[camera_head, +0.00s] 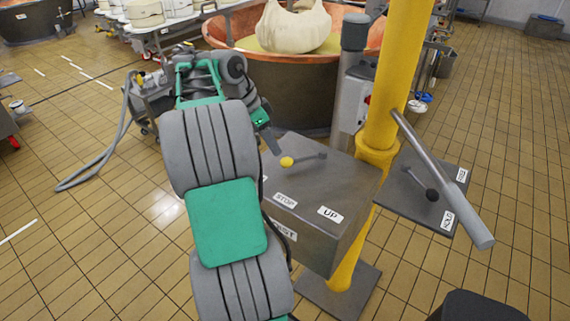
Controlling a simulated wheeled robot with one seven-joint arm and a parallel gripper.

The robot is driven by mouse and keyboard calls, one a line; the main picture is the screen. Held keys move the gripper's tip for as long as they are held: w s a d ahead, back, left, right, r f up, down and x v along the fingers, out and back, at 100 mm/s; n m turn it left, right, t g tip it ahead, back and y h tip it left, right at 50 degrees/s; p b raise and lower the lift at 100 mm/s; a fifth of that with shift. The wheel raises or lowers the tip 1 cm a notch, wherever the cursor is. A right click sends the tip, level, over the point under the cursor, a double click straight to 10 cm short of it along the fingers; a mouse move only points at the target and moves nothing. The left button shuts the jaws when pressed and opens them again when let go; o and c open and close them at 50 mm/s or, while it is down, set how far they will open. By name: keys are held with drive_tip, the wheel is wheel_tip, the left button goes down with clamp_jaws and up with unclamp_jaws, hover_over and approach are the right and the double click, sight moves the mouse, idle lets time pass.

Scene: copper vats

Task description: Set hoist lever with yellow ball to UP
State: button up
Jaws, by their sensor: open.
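The hoist lever is a thin grey rod with a yellow ball (287,161) at its left end. It lies over the top of a grey control box (345,178) and points left from its pivot. The "STOP" label (285,201) and the "UP" label (330,214) sit along the box's near edge, UP to the right. The ball is well away from UP, at the far left side of the top. My gripper (270,141) is open, just left of and above the ball in the picture. Only one finger shows clearly; I cannot tell whether it touches the ball.
A yellow post (397,75) rises behind the box, with a grey bar (445,185) sticking out to the right. A second panel (408,196) with a black-ball lever (431,195) stands right. A copper vat (300,85) is behind. Tiled floor is open at left.

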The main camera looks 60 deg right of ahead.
sight(285, 159)
drive_tip(key=shift+m, duration=0.5)
drive_tip(key=x, duration=0.2)
drive_tip(key=b+x, duration=0.1)
drive_tip(key=x, duration=0.2)
drive_tip(key=s+x, duration=0.1)
drive_tip(key=x, duration=0.2)
drive_tip(key=shift+s+d+b, duration=0.1)
drive_tip(key=shift+d+b, duration=0.2)
drive_tip(key=shift+b, duration=0.1)
clamp_jaws()
idle(0.4)
